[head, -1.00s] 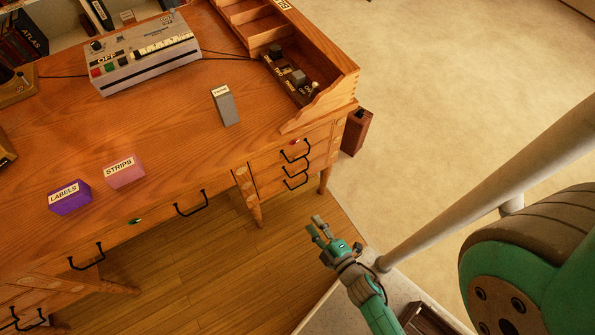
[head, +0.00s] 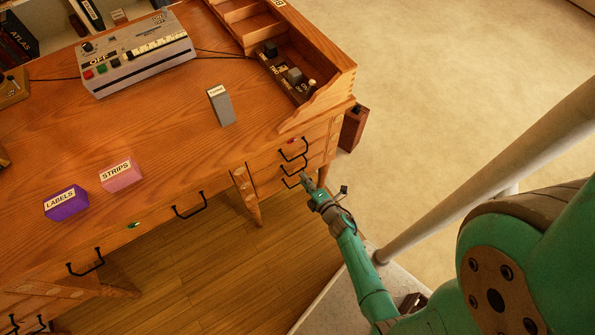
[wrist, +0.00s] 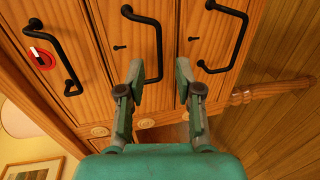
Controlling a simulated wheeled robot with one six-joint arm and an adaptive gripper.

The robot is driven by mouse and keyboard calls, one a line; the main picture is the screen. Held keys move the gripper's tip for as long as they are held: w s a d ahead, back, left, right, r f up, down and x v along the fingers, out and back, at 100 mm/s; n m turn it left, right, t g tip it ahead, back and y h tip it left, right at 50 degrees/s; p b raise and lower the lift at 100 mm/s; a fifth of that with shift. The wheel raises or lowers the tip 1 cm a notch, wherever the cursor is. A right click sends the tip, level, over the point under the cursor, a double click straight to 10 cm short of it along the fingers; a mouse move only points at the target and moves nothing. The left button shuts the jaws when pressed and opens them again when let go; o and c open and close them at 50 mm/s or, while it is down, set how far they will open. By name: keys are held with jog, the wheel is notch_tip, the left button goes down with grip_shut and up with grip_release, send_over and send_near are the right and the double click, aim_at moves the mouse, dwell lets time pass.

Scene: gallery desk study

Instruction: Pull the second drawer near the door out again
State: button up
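The drawer stack at the desk's right end shows in the head view (head: 268,176). In the wrist view it lies sideways, with three wooden fronts and black bar handles. The second drawer (wrist: 120,20) is the middle front, and its handle (wrist: 158,45) stands just beyond my fingers. All three fronts look flush. My gripper (wrist: 160,80) is open and empty, with its fingers pointing at the fronts and apart from the handles, as far as I can tell. In the head view my gripper (head: 307,181) is at the lower handles and partly hides them.
The front with a red tag (wrist: 40,58) is at the left in the wrist view, and another handle (wrist: 232,42) is at the right. A desk leg (head: 246,195) stands left of the stack. A dark red box (head: 352,128) stands on the floor behind. Open floor lies to the right.

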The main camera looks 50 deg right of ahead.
aim_at(297, 172)
jog(key=shift+x, duration=2.75)
grip_shut()
